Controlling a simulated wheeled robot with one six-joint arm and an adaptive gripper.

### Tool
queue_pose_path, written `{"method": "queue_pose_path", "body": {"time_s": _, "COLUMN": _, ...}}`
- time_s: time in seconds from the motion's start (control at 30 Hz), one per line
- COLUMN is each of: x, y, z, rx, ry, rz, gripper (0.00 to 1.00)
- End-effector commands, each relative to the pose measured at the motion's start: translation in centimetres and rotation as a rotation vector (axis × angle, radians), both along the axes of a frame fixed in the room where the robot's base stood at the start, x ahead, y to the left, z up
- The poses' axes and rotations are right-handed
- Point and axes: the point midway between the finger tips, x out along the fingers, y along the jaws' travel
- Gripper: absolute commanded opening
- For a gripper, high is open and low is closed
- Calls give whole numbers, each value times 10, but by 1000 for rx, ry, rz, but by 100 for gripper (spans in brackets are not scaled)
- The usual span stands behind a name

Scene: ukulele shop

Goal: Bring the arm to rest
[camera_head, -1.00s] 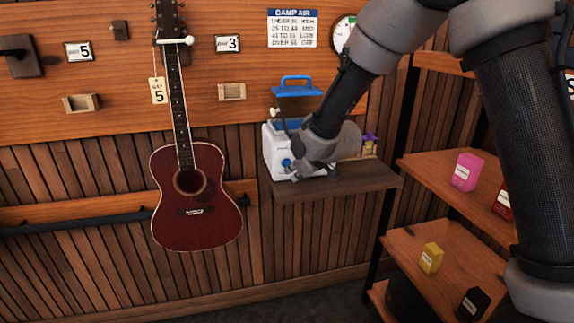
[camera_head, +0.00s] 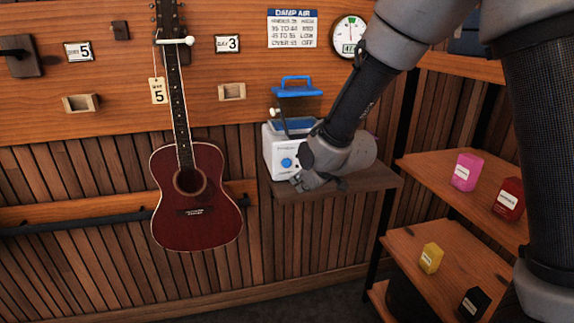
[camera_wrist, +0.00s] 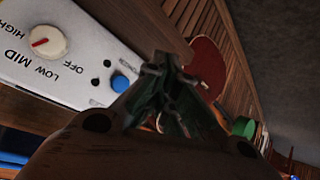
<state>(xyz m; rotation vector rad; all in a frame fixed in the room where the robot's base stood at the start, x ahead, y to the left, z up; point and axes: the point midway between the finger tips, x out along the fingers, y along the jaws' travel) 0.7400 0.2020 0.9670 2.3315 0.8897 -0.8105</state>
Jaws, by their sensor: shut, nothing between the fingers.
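My gripper (camera_head: 302,184) hangs low in front of the white machine (camera_head: 282,155) on the small wall shelf, its fingers pointing down and left. In the wrist view my gripper's fingers (camera_wrist: 168,68) are closed together with nothing between them. The wrist view also shows the machine's panel (camera_wrist: 95,50) beside the fingers, with a blue button and a white dial (camera_wrist: 48,42). The dial has a red mark and OFF, LOW, MID and HIGH labels. My arm partly hides the machine's right side and the shelf.
A red guitar (camera_head: 197,212) hangs on the wall left of my gripper. A blue handled lid (camera_head: 297,90) stands above the machine. Shelves (camera_head: 455,238) at the right hold several small boxes. A gauge (camera_head: 349,34) and a damp-air chart (camera_head: 292,28) are on the wall.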

Motion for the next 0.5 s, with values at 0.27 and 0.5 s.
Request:
{"method": "queue_pose_path", "body": {"time_s": 0.27, "x": -33, "y": -15, "z": -31, "rx": -43, "ry": 205, "rz": -49, "gripper": 0}}
{"method": "queue_pose_path", "body": {"time_s": 0.5, "x": -110, "y": -83, "z": -29, "rx": -166, "ry": 534, "rz": -164, "gripper": 0}}
